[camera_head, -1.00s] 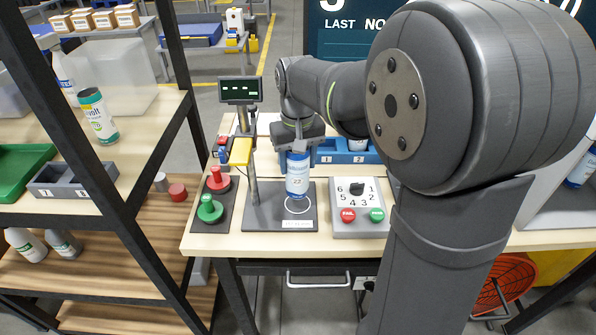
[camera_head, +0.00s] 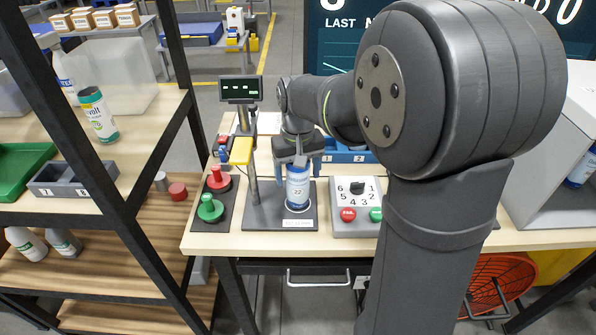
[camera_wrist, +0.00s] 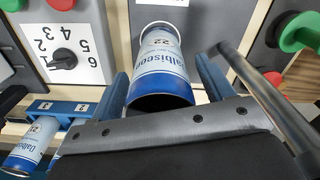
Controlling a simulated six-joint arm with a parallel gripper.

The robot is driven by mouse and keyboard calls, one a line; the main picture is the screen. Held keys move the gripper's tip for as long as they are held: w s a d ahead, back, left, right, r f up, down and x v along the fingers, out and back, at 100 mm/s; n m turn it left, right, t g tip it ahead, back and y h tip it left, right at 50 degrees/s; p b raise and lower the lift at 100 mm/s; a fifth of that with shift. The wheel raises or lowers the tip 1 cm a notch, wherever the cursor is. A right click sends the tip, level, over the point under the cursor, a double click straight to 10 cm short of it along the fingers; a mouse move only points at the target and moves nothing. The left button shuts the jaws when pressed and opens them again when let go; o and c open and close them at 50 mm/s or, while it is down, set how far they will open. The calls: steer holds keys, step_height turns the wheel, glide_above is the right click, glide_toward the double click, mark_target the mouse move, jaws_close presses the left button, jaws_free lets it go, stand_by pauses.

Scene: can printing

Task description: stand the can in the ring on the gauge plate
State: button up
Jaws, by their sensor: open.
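The white and blue can (camera_head: 298,190), marked 22, stands upright on the dark gauge plate (camera_head: 262,217). Its base covers most of the white ring; a piece of the ring's outline (camera_head: 298,208) shows at its foot. I see no clear gap under the can. My gripper (camera_head: 299,168) is over the can's upper part, with its blue fingers apart. In the wrist view the can (camera_wrist: 161,72) lies between the two open fingers, with space at the sides. The can's far side is hidden.
A post with a yellow block (camera_head: 241,151) and a display (camera_head: 240,89) rises left of the can. Red and green knobs (camera_head: 211,208) stand further left. A dial box (camera_head: 356,208) with buttons is close on the right. A blue rack (camera_head: 345,156) is behind.

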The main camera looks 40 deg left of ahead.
step_height(320, 180, up, 12)
steer(key=shift+r, duration=0.2)
steer(key=shift+f, duration=0.1)
stand_by(0.4)
step_height(320, 180, down, 12)
steer(key=shift+r, duration=1.85)
steer(key=o, duration=0.6)
steer(key=shift+r, duration=0.1)
